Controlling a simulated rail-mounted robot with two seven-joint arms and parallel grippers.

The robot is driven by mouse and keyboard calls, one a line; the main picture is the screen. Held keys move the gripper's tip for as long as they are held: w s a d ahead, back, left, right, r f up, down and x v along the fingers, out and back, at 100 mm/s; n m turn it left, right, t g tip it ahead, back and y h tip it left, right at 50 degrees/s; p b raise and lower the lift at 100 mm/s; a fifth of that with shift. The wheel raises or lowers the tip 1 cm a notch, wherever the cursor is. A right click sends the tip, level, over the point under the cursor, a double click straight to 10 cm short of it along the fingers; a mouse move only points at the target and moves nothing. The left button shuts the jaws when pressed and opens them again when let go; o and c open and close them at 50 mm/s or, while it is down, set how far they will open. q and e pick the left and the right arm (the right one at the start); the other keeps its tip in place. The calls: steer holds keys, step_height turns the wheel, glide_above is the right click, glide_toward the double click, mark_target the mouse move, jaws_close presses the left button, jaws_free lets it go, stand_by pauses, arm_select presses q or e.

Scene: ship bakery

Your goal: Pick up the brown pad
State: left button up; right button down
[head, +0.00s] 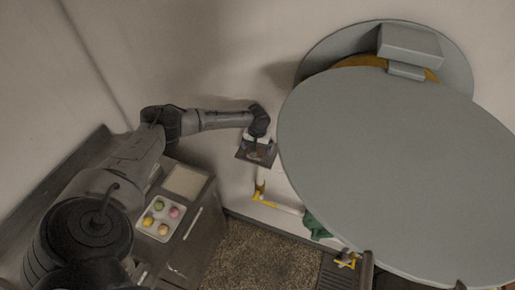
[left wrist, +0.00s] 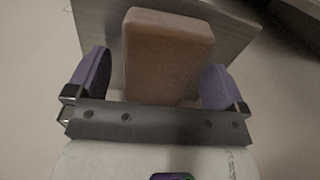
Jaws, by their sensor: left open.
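The brown pad (left wrist: 168,52) is a block with rounded edges, seen close up in the left wrist view. It sits on a grey plate-like shelf (left wrist: 92,22), which in the head view is a small dark shelf (head: 241,153) by the wall. My left gripper (left wrist: 156,82) is open, with one purple fingertip on each side of the pad. Gaps show between the pad and both fingertips. In the head view my left gripper (head: 258,148) is over the shelf and mostly hides the pad. I cannot make out my right gripper.
A large grey round disc (head: 400,165) fills the right side, close to the left gripper. A cabinet (head: 200,225) below my left arm bears a white tray (head: 147,224) with several coloured balls. A yellow-and-white frame (head: 280,205) and green cloth-like thing (head: 316,226) are below the shelf.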

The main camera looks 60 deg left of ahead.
arm_select(q)
steer(key=shift+f, duration=0.25)
steer(key=c, duration=1)
step_height(320, 180, up, 9)
steer(key=shift+b, duration=0.8)
steer(key=shift+r, duration=0.55)
